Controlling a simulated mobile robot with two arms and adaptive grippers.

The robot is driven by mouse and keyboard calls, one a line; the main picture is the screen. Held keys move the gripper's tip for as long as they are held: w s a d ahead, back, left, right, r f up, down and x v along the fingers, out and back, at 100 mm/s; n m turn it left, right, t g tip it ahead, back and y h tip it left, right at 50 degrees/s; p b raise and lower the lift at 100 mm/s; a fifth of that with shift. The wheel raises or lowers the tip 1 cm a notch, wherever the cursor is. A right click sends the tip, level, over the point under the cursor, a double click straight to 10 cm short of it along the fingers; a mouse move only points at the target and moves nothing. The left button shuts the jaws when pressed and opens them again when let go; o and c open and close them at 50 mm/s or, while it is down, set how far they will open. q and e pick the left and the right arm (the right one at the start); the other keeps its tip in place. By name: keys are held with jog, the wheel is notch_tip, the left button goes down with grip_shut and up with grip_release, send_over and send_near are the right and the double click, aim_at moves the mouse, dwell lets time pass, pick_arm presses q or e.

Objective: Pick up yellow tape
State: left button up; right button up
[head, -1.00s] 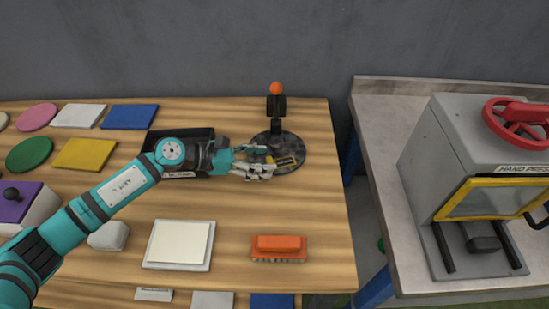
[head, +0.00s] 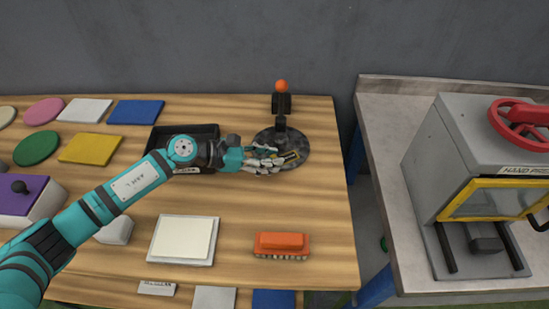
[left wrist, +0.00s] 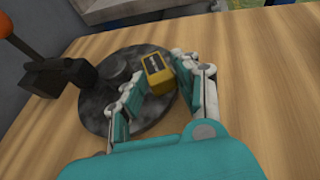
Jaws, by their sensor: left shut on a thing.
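The yellow tape (head: 291,156) is a small yellow block with a dark label, at the round dark turntable (head: 299,144). It also shows between the fingertips in the left wrist view (left wrist: 157,75). My left gripper (head: 277,158) reaches over the turntable from the left and is shut on the yellow tape. In the left wrist view its fingers (left wrist: 163,88) lie on either side of the tape's near end. Whether the tape touches the turntable I cannot tell. My right gripper is not in view.
A dark post with an orange ball (head: 281,86) stands at the turntable's back. A black tray (head: 205,134) lies under my left arm. An orange brush-like block (head: 282,244) and a white pad (head: 184,240) lie in front. A grey press (head: 470,165) stands on the right bench.

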pick_arm(q)
jog(key=shift+w+a+r, duration=0.1)
jog(key=shift+w+r, duration=0.05)
jog(key=shift+r, duration=0.05)
